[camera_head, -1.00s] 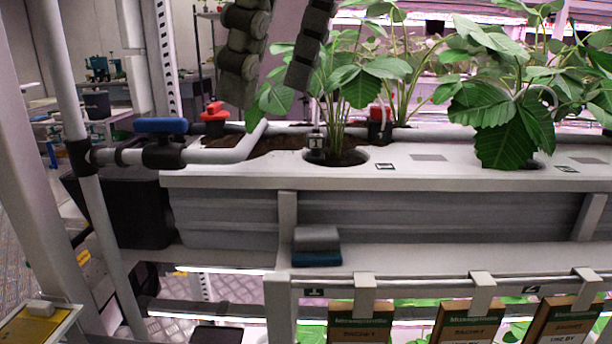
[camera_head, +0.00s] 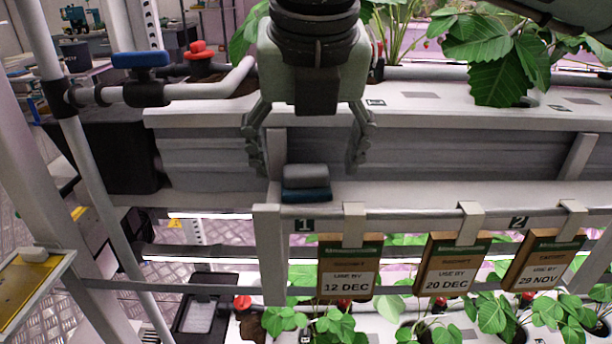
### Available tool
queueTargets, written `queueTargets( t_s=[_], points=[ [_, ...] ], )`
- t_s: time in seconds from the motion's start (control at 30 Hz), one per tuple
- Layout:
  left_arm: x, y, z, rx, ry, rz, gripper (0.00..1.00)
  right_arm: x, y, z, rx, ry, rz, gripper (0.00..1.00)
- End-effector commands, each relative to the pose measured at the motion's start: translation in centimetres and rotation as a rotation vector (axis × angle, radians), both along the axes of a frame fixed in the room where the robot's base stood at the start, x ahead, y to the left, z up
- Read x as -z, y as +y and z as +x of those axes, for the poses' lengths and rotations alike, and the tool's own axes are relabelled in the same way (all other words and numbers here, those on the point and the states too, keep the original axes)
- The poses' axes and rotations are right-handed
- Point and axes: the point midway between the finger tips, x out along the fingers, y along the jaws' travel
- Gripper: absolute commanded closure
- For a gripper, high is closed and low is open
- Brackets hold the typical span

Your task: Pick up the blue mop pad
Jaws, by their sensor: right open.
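The blue mop pad (camera_head: 306,194) is a small block with a grey upper part and a dark blue lower part. It rests on the white ledge in front of the grey trough wall, just right of a white upright. My right gripper (camera_head: 307,168) hangs from above with its two fingers spread wide, one on each side of the pad in the picture. It is open and empty, and its fingertips appear above the pad, apart from it. My left gripper does not show clearly.
A rail below the ledge carries hanging date cards (camera_head: 350,267). A white pipe with a blue valve handle (camera_head: 140,59) runs at the left. Strawberry plants (camera_head: 492,60) grow in the upper trough. The ledge (camera_head: 430,192) right of the pad is clear.

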Motion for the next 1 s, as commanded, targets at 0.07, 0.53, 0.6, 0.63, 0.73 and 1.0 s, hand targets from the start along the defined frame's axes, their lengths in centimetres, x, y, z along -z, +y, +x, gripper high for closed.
queueTargets(
  t_s=[0.07,0.53,0.6,0.63,0.73,1.0],
  points=[
    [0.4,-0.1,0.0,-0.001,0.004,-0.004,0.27,1.0,0.0,0.4,0.000,0.003,0.000,0.22],
    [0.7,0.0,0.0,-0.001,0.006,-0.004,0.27,2.1,0.1,0.8,-0.003,0.000,0.001,0.36],
    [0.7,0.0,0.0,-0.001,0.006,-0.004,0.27,2.1,0.1,0.8,-0.003,0.001,0.001,0.45],
    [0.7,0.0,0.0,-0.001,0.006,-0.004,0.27,2.1,0.1,0.8,-0.003,0.000,0.001,0.48],
    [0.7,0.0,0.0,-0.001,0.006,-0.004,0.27,2.1,0.1,0.8,-0.003,0.001,0.001,0.61],
    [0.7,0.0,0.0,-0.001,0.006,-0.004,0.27,2.1,0.1,0.8,-0.003,0.000,0.001,0.73]
  ],
)
